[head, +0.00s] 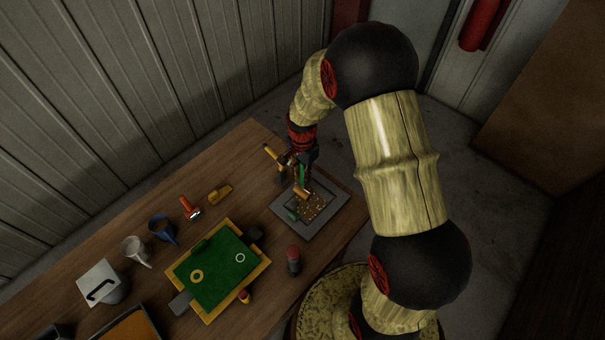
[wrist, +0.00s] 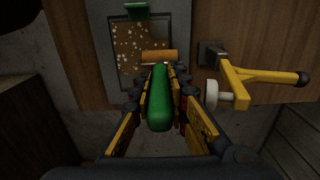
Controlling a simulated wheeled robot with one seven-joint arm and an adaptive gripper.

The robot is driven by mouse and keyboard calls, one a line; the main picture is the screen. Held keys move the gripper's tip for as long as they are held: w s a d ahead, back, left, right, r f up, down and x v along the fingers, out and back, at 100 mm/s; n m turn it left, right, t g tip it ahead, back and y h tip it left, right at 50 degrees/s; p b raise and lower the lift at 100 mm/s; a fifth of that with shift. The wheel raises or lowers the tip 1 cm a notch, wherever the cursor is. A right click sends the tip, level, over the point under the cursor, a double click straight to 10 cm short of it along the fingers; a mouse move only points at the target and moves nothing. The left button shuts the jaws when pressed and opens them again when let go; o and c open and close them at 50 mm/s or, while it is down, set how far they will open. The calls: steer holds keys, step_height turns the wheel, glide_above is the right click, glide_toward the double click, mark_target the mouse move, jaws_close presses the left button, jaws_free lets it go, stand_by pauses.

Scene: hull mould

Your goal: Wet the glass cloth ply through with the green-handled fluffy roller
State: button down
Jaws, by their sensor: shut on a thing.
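My gripper (head: 303,163) is shut on the green handle of a roller (wrist: 160,100), which also shows in the head view (head: 302,174). Its orange-brown roller head (wrist: 158,57) is over the near edge of a brown, white-speckled patch (wrist: 145,38) inside a grey rectangular frame (head: 334,214). I cannot tell whether the head touches the patch, or whether the patch is the glass cloth ply. A small green piece (wrist: 137,11) lies at the patch's far edge in the wrist view.
A yellow-handled clamp (wrist: 250,78) stands close beside the gripper. A green board in a yellow frame (head: 262,267), a dark red-topped bottle (head: 293,261), an orange-handled tool (head: 187,206), a yellow tool (head: 220,194) and mugs (head: 162,229) occupy the table.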

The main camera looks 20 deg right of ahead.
stand_by(0.3)
steer(key=shift+s+r+p, duration=0.1)
steer(key=shift+r+p, duration=0.45)
steer(key=shift+r, duration=0.2)
steer(key=s+a+p, duration=0.1)
steer(key=s+a, duration=0.2)
steer(key=s, duration=0.4)
steer(key=shift+s+a, duration=0.2)
steer(key=shift+a, duration=0.2)
steer(key=shift+f+b, duration=0.45)
steer(key=shift+f, duration=0.35)
steer(key=shift+d, duration=0.1)
